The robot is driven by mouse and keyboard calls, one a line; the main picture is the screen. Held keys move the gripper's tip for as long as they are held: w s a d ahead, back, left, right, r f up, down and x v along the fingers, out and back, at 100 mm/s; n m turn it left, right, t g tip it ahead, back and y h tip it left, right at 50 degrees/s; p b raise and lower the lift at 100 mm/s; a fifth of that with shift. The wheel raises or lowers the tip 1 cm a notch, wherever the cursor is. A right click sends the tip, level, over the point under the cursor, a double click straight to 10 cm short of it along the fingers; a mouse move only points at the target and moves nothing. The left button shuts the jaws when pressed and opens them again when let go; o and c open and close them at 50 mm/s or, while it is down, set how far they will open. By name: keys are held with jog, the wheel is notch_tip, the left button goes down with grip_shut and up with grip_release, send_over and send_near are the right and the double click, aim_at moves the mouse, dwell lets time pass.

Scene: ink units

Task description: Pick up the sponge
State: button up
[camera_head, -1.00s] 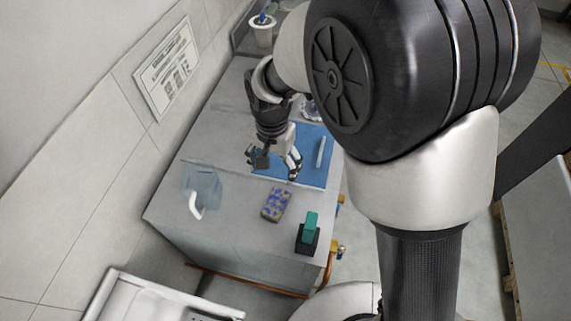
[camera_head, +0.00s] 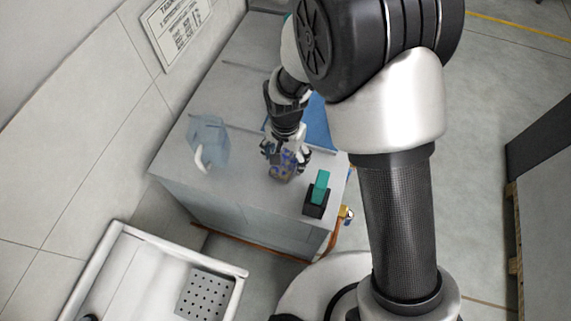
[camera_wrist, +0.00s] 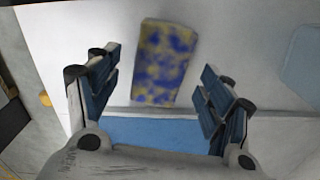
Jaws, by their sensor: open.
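The sponge (camera_wrist: 164,63) is a yellowish block with blue patches, lying on the grey counter. In the wrist view it sits between and just ahead of the two spread fingers, with space on both sides. My gripper (camera_wrist: 160,95) is open and empty, with blue finger pads. In the head view my gripper (camera_head: 285,156) is right above the sponge (camera_head: 284,172), partly covering it. How much height is left between fingertips and counter is hard to tell.
A green block in a black holder (camera_head: 318,194) stands right of the sponge by the counter's edge. A translucent bluish jug with a white handle (camera_head: 208,143) stands to the left. A blue mat (camera_head: 317,124) lies behind my gripper. A white sink (camera_head: 150,275) is in front.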

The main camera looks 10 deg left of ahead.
aim_at(286, 161)
notch_tip(286, 161, down, 3)
jog(key=shift+r, duration=0.15)
jog(key=shift+s+r, duration=0.1)
jog(key=shift+c, duration=0.3)
jog(key=c, duration=0.9)
notch_tip(286, 161, up, 20)
jog(key=p, duration=0.5)
